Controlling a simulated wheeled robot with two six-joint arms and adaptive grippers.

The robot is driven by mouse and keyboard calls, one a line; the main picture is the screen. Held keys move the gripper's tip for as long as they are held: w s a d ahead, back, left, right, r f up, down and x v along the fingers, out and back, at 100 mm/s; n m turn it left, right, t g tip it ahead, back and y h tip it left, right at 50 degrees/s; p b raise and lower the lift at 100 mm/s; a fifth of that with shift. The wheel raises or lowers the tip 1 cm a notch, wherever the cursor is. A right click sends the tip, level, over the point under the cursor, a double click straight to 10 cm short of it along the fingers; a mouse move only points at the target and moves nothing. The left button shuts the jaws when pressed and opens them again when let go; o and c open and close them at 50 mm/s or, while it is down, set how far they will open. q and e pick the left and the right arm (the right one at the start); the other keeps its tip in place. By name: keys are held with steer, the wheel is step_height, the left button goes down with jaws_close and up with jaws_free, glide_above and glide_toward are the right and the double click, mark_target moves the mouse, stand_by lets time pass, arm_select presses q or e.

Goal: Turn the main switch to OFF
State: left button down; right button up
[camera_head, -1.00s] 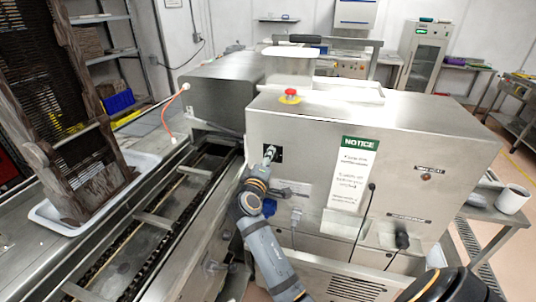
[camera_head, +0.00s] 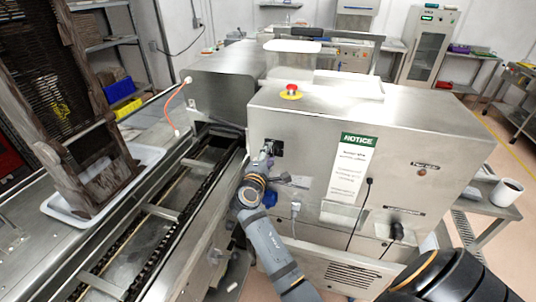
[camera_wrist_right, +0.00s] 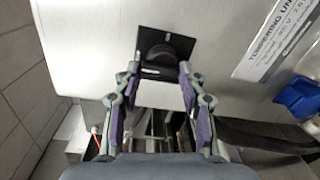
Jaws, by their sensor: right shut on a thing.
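The main switch is a dark rotary knob on a square black plate (camera_wrist_right: 166,48) on the front panel of the steel machine. In the head view the plate (camera_head: 277,147) sits at the panel's upper left, partly covered by my gripper. My right gripper (camera_wrist_right: 160,72) is at the switch, its two purple-padded fingers on either side of the knob, shut on it. In the head view the right gripper (camera_head: 266,158) reaches up to the plate from below. The ON and OFF marks cannot be read. My left gripper is not in view.
A red emergency button (camera_head: 291,90) stands on top of the machine. A NOTICE sign (camera_head: 352,165) and hanging cables are right of the switch. A conveyor (camera_head: 165,205) runs at the left. A white mug (camera_head: 506,192) stands on the right side table.

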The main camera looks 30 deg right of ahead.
steer(key=shift+s+f, duration=0.1)
steer(key=shift+f, duration=0.4)
steer(key=o, duration=1)
steer(key=shift+d, duration=0.1)
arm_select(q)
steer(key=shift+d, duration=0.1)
arm_select(e)
steer(key=shift+d+r, duration=0.15)
steer(key=shift+r, duration=0.15)
